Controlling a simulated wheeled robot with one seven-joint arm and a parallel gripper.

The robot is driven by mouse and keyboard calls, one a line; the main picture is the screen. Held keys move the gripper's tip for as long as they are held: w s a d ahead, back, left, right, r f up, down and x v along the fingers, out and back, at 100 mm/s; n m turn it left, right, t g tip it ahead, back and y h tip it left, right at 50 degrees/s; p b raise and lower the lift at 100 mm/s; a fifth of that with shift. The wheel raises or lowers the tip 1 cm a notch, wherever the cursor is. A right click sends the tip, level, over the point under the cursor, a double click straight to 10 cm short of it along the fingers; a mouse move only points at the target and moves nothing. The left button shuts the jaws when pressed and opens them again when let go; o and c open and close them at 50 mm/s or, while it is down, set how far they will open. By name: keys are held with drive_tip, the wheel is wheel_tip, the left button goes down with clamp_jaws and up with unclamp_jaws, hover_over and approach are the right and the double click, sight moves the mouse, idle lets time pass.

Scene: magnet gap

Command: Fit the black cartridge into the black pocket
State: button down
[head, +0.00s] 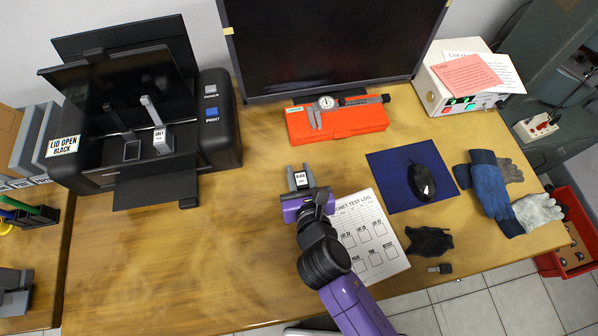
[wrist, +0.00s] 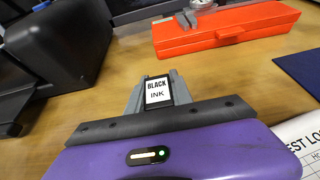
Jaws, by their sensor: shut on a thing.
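The black cartridge (head: 301,180) has a white label reading BLACK; in the wrist view its label (wrist: 158,90) reads BLACK INK. My gripper (head: 298,172) is shut on it, with grey fingers on both sides, above the middle of the wooden table. The cartridge looks upright in the jaws; its lower part is hidden. The black printer (head: 218,135) stands at the left with its lid up and a tag reading LID OPEN BLACK. Inside it, an empty-looking dark pocket (head: 132,151) with a grey rim seems to be the black pocket. A light-labelled unit (head: 162,140) sits to its right. My gripper is well right of the printer.
An orange case (head: 350,125) with a caliper lies behind my gripper, before a dark monitor (head: 330,45). A paper test log (head: 372,235), blue mat (head: 405,160), mouse and gloves lie to the right. The table between printer and gripper is clear.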

drive_tip(key=c, duration=1.1)
unclamp_jaws()
drive_tip(key=shift+f, duration=0.1)
drive_tip(key=shift+s+r, duration=0.15)
drive_tip(key=shift+r, duration=0.05)
drive_tip(key=v, duration=1.1)
drive_tip(key=shift+s+d+r, duration=0.1)
drive_tip(key=shift+s+d, duration=0.05)
drive_tip(key=shift+s, duration=0.2)
